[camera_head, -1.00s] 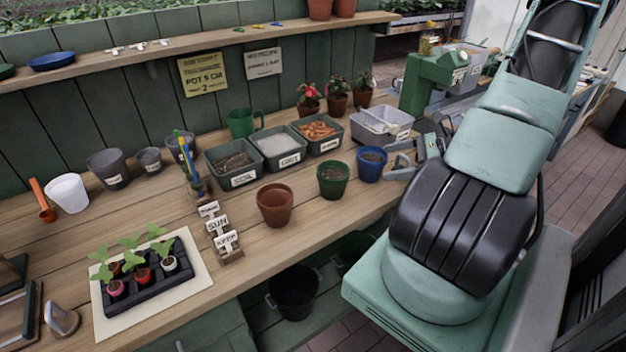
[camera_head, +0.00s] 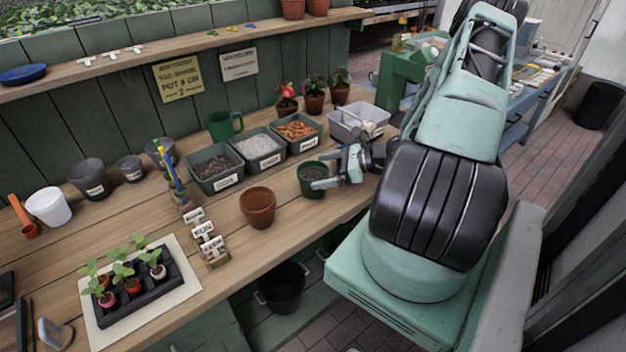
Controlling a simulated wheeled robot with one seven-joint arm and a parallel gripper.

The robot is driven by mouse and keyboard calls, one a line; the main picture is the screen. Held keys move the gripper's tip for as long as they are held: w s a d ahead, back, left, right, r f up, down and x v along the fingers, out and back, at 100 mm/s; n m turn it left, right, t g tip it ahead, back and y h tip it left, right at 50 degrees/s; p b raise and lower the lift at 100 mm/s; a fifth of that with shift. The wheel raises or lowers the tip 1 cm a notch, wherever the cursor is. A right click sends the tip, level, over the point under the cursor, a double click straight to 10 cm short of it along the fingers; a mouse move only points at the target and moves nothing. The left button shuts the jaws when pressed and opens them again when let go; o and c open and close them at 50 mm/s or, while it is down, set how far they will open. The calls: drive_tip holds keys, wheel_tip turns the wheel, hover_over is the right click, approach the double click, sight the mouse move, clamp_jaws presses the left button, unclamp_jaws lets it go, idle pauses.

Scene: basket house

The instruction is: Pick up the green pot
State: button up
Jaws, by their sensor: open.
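The green pot (camera_head: 309,188) stands upright on the wooden bench near its front edge, with dark soil inside. My gripper (camera_head: 322,170) is open, its fingers pointing left at the pot's right side and overlapping its rim in the picture. One finger shows above the soil and one lower, across the pot's right side. I cannot tell whether the fingers touch the pot. The gripper hides part of the pot's right side. The blue pot is hidden behind my gripper.
A terracotta pot (camera_head: 257,207) stands left of the green pot. Labelled trays of soil (camera_head: 225,182), grit (camera_head: 262,163) and orange pieces (camera_head: 298,145) stand behind. A grey tub (camera_head: 352,117) stands behind the gripper. Small signs (camera_head: 208,243) and a seedling tray (camera_head: 136,304) are further left.

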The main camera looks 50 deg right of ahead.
sight(312, 172)
drive_tip(key=shift+p+x, duration=0.6)
drive_tip(key=shift+x, duration=1.35)
drive_tip(key=shift+s+a, duration=0.1)
drive_tip(key=c, duration=1)
drive_tip(key=shift+o, duration=0.2)
drive_tip(key=shift+r, duration=0.2)
